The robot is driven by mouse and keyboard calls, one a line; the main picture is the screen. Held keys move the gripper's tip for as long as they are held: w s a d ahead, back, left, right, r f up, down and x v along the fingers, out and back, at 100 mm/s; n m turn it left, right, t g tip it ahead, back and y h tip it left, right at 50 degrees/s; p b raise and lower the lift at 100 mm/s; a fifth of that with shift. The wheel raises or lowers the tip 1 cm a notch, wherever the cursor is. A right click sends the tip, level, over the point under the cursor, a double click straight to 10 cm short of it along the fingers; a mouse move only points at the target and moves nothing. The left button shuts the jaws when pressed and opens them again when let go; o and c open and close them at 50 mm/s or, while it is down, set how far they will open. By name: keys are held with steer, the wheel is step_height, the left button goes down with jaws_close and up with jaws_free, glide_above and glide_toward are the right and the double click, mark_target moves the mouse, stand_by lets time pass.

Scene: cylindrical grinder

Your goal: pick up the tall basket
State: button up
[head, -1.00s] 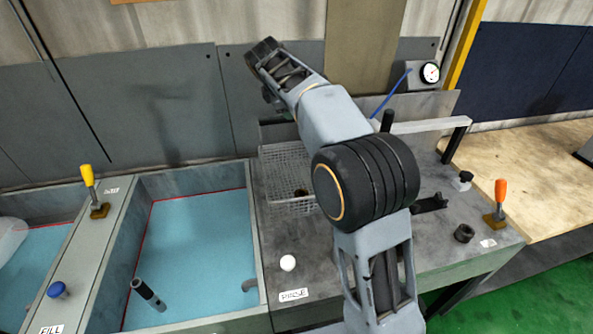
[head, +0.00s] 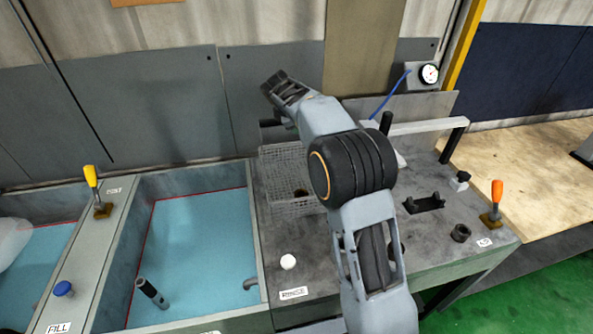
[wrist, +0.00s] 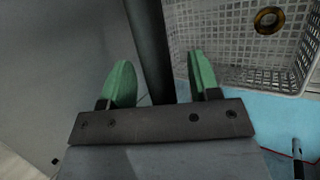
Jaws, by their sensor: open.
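A pale wire-mesh basket (head: 278,165) stands by the tank's right edge in the head view, partly hidden behind my arm. In the wrist view the basket (wrist: 222,38) fills the upper right, with a brass-coloured ring (wrist: 269,20) inside it. In the head view my gripper (head: 272,84) is raised above and behind the basket, near the wall panels.
A tank with blue liquid (head: 195,250) lies left of the basket. A white ball-shaped knob (head: 288,262) is in front of it. A white bar (head: 428,126), a black holder (head: 424,204) and an orange-handled lever (head: 496,195) are to the right. A dark upright tube (head: 150,292) stands in the tank.

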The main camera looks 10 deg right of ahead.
jaws_close()
stand_by(0.5)
steer(key=shift+r, duration=0.1)
stand_by(0.3)
